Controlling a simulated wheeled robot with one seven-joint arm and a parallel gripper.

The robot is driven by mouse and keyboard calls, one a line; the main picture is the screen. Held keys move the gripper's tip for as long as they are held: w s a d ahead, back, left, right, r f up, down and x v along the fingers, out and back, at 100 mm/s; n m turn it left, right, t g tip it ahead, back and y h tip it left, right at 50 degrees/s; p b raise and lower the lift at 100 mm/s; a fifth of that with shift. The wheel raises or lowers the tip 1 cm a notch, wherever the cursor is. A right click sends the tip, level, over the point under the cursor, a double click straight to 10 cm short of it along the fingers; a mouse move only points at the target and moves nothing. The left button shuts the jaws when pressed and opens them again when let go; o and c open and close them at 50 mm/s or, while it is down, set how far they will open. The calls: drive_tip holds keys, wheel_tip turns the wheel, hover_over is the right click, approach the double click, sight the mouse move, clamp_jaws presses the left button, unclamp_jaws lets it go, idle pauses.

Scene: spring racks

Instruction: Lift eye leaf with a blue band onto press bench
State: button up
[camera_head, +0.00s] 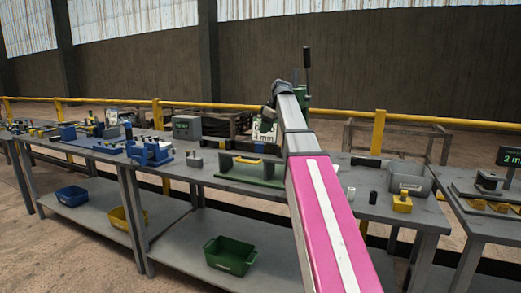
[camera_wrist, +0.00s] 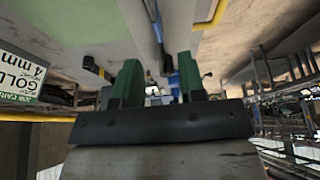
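My gripper (camera_wrist: 157,72) shows in the wrist view with its two dark green fingers apart. Nothing is held between them; distant table items show through the gap. In the head view my arm reaches forward over the long grey bench, and its dark wrist end is above the far edge. I cannot make out the eye leaf with a blue band for sure in either view. I cannot tell which surface is the press bench.
Blue fixtures (camera_head: 150,151) stand on the bench to the left, with a grey box (camera_head: 187,127) behind. A grey bin (camera_head: 409,178) and yellow block (camera_head: 402,203) are to the right. Blue, yellow and green bins (camera_head: 229,256) sit on the lower shelf. A yellow rail (camera_head: 90,100) runs behind.

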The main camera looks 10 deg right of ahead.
sight(260, 144)
drive_tip(key=x, duration=0.8)
drive_tip(key=shift+d+f, duration=0.25)
drive_tip(key=shift+f, duration=0.1)
drive_tip(key=shift+w, duration=0.1)
clamp_jaws()
